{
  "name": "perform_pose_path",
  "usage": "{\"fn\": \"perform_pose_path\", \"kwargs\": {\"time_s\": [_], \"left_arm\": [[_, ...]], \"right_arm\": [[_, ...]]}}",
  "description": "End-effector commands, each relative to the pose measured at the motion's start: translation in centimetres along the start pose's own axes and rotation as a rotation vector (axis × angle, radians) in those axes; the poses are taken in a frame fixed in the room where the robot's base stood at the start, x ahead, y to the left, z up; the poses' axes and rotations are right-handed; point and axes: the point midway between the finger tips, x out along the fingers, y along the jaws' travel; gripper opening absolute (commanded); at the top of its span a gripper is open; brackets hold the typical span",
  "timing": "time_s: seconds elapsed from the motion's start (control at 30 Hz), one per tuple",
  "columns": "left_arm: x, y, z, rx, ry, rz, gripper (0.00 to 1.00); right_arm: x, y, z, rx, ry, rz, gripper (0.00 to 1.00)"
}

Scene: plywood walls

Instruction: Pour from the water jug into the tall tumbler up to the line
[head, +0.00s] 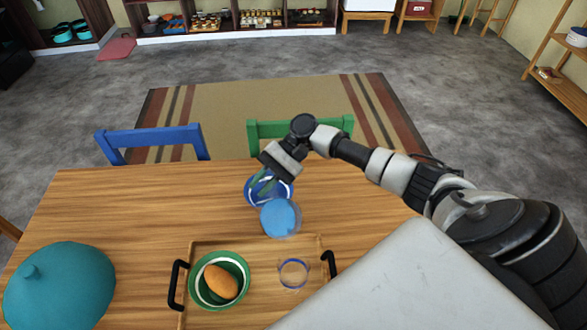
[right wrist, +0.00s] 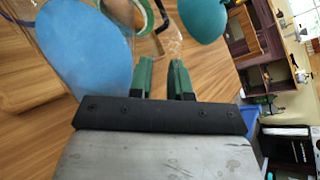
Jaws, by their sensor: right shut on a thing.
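The water jug (head: 281,218) is clear and holds light blue water; it stands out over the table just behind the tray. The water shows as a large blue oval at the left of the right wrist view (right wrist: 88,45). My right gripper (head: 266,184) is at the jug's far side, shut on it; the clear part between the green fingers is hard to see. I cannot tell whether the jug touches the table. The tall tumbler (head: 293,273) is clear with a blue ring line and stands on the tray's right part, nearer than the jug. My left gripper is not in view.
The wooden tray (head: 256,246) has black handles and carries a green bowl (head: 241,262) with an orange-brown item. A blue and white dish (head: 256,187) lies behind the jug. A teal dome (head: 60,287) sits at left. Blue (head: 150,142) and green chairs (head: 338,124) stand at the far edge.

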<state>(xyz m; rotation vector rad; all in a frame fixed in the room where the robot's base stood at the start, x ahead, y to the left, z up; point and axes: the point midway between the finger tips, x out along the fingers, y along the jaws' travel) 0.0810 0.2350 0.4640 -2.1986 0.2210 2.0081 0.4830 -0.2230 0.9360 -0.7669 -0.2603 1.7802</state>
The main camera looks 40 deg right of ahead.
Motion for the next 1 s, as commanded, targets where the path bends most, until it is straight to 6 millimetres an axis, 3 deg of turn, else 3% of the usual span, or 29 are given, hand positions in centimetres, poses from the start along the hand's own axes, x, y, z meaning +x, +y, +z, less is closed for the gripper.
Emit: {"fn": "perform_pose_path", "kwargs": {"time_s": [1.0], "left_arm": [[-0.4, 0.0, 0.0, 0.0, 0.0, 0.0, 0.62]], "right_arm": [[-0.2, -0.3, 1.6, -0.117, 0.077, -0.003, 0.0]]}}
